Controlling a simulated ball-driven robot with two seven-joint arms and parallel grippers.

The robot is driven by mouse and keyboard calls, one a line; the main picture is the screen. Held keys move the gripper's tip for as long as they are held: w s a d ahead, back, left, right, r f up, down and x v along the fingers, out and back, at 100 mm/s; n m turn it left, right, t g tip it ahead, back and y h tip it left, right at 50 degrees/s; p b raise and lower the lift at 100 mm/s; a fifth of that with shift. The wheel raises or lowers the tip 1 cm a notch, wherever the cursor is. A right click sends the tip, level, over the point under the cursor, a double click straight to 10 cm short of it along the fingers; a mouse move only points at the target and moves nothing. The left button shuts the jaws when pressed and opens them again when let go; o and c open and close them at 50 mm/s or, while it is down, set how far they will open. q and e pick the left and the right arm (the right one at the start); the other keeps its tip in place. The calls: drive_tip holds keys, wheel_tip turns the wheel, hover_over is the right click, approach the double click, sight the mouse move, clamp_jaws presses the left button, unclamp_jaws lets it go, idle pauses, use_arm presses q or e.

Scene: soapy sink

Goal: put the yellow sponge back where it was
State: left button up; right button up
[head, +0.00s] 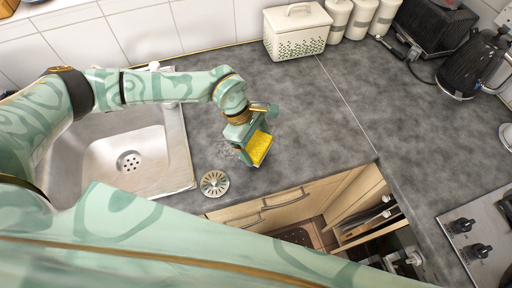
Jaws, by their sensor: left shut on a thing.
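The yellow sponge (258,148) is between the fingers of my left gripper (252,144), which is shut on it. The sponge and gripper are over the grey counter, to the right of the sink and close to the counter's front edge. The gripper points down and hides part of the sponge. I cannot tell whether the sponge touches the counter. My right gripper is not in view.
A metal sink (103,160) lies left, partly behind my left arm. A round metal strainer (214,183) is near the sponge. A cream bread bin (297,32), canisters (339,20) and a black kettle (472,65) stand farther back. An open drawer (365,215) juts out below. The middle counter is clear.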

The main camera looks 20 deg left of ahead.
sight(256, 149)
use_arm(q)
drive_tip(key=shift+w+f, duration=0.15)
drive_tip(key=shift+f, duration=0.75)
drive_tip(key=shift+w+f, duration=0.1)
drive_tip(key=shift+f, duration=0.75)
drive_tip(key=shift+f, duration=0.1)
drive_tip(key=o, duration=0.9)
drive_tip(key=v, duration=1.2)
